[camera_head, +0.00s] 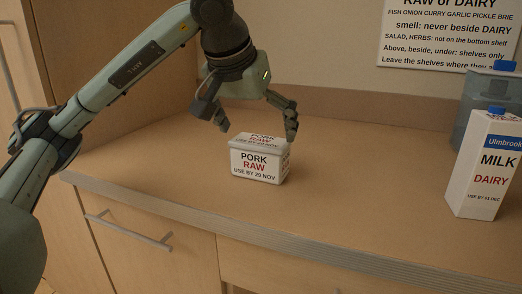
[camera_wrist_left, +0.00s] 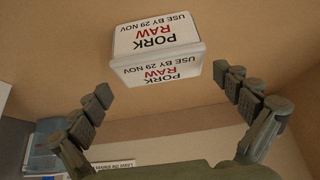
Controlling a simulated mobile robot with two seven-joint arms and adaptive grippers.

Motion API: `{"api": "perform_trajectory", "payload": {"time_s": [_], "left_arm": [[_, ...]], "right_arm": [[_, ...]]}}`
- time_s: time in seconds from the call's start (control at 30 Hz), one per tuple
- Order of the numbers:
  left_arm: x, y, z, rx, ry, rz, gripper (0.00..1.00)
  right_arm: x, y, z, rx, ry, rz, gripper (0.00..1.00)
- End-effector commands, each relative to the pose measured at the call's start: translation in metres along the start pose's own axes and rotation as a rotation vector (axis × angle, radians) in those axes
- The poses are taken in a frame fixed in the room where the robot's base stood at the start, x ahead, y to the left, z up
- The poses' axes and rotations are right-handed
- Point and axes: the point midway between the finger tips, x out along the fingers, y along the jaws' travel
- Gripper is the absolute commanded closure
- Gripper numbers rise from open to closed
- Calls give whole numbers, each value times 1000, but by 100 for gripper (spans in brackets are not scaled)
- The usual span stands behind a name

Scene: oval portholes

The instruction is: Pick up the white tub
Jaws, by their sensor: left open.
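The white tub (camera_head: 256,163), labelled "PORK RAW, USE BY 29 NOV", stands upright on the wooden counter. It also shows in the left wrist view (camera_wrist_left: 158,68), upside down, lying beyond my fingers. My left gripper (camera_head: 257,126) is open above and just behind the tub in the head view. One finger is at the tub's left back and the other at its right back corner. In the left wrist view the open fingers (camera_wrist_left: 163,100) are spread wider than the tub, with nothing between their tips. My right gripper is not in view.
A milk carton (camera_head: 485,165) marked "DAIRY" stands at the right of the counter (camera_head: 370,180), with a bluish translucent container (camera_head: 478,100) behind it. A sign (camera_head: 448,35) hangs on the back wall. The counter between tub and carton is clear.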

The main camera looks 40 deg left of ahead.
Motion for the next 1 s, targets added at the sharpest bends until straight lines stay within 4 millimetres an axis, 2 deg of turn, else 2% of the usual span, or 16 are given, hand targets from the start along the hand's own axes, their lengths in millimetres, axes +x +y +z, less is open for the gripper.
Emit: {"api": "perform_trajectory", "payload": {"time_s": [0.5,0.63,0.83,1.0], "left_arm": [[66,-1,1,-1,-4,-2,0],[75,-1,1,-1,-2,-1,0],[76,-1,0,-1,-1,-1,0],[75,0,0,-1,-1,-1,20]], "right_arm": [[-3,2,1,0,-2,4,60],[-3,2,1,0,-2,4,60],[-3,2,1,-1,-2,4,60],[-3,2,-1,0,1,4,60]]}}
